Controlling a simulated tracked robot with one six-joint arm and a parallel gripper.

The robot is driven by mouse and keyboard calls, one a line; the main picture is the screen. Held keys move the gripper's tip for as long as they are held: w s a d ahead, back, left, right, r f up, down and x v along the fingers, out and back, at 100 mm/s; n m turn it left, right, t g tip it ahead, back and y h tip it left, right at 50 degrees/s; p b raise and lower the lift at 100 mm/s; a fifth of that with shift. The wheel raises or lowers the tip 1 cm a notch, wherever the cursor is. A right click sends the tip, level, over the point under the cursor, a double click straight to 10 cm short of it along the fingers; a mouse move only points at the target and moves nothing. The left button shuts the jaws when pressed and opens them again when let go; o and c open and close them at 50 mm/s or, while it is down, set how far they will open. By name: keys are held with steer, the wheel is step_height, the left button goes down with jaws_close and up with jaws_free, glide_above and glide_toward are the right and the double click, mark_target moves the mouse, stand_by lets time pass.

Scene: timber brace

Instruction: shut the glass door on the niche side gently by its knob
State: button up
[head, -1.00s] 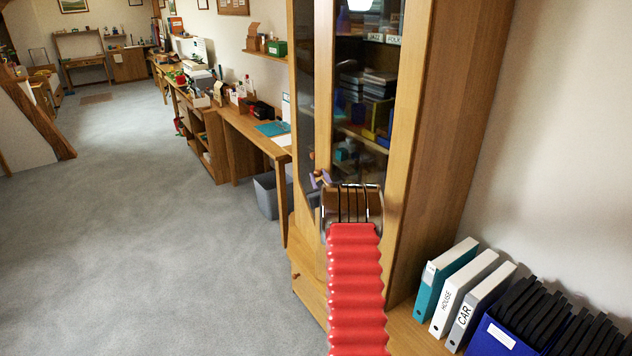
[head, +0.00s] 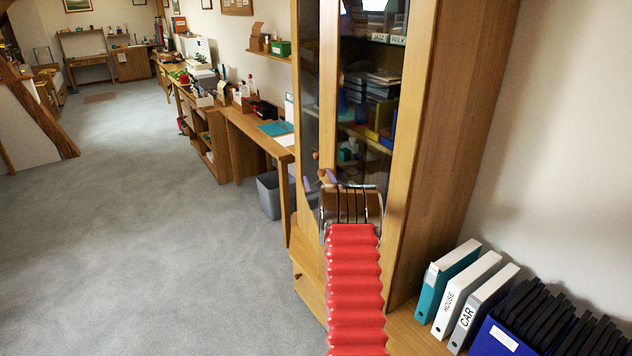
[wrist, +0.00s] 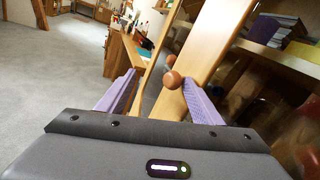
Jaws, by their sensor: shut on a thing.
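The tall wooden cabinet (head: 455,110) has two glass-fronted doors. The right glass door (head: 370,90) faces me, with books and boxes behind it. The left glass door (head: 309,90) shows as a narrow strip. My gripper (head: 328,177) is in front of the wooden stiles where the doors meet. In the wrist view its purple fingers (wrist: 160,88) are on either side of a round wooden knob (wrist: 172,80), which lies close to the right finger. A second knob (wrist: 168,60) shows just behind. It also shows in the head view (head: 316,155). The exact contact and the door gap are hard to tell.
A grey bin (head: 270,195) and a desk (head: 262,135) stand left of the cabinet. Upright binders (head: 467,290) and a blue file box (head: 500,335) are at the lower right. The carpet (head: 150,220) at left is clear.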

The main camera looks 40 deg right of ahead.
steer(key=shift+w+a+r+t, duration=0.3)
steer(key=shift+w+a+r, duration=0.2)
steer(key=shift+w+r, duration=0.15)
steer(key=d+v, duration=0.1)
steer(key=v, duration=1.3)
steer(key=shift+s+f, duration=0.4)
steer(key=shift+s, duration=0.15)
steer(key=shift+c, duration=0.4)
